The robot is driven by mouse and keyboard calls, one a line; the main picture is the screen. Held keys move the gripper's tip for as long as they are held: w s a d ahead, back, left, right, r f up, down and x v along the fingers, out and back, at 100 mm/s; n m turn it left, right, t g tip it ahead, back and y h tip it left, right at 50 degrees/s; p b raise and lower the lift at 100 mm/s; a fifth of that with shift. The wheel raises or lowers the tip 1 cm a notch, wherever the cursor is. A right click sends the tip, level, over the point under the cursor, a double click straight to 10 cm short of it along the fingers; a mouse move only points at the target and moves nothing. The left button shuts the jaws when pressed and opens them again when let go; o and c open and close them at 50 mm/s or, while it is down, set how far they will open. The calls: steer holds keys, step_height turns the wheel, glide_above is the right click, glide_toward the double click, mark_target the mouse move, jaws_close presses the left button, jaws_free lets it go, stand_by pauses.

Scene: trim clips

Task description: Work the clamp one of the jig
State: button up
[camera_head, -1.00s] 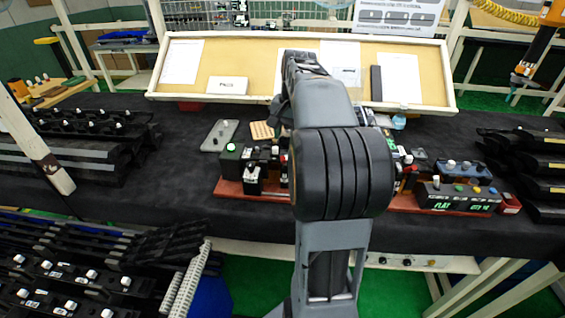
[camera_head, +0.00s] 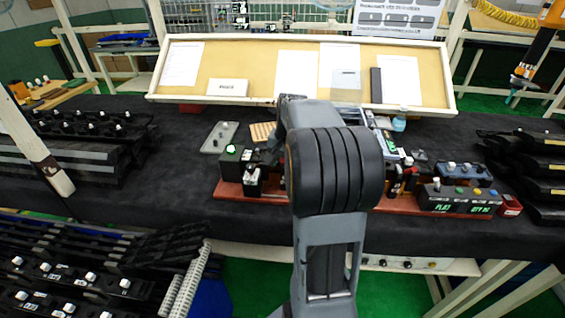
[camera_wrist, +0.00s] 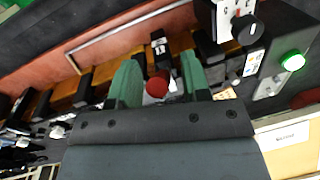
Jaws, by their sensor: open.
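The jig has a long red-brown base (camera_head: 235,189) on the dark bench, with black blocks on it; my arm hides its middle in the head view. The base also shows in the wrist view (camera_wrist: 130,42). A red ball knob (camera_wrist: 158,86) shows between my gripper's green fingertips (camera_wrist: 160,80), with a black and white clamp part (camera_wrist: 159,44) beyond it. I cannot tell which clamp the knob belongs to, or whether the fingers touch it. My gripper is open, its fingers standing apart either side of the knob. The head view does not show the fingers clearly.
A black box with a lit green button (camera_head: 231,150) stands at the jig's left end; the button glows in the wrist view (camera_wrist: 292,62). A display box (camera_head: 458,199) stands at the right. A grey plate (camera_head: 219,137) lies behind. A pinboard (camera_head: 255,60) closes off the back.

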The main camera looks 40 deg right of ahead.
steer(key=shift+c, duration=0.4)
jaws_close()
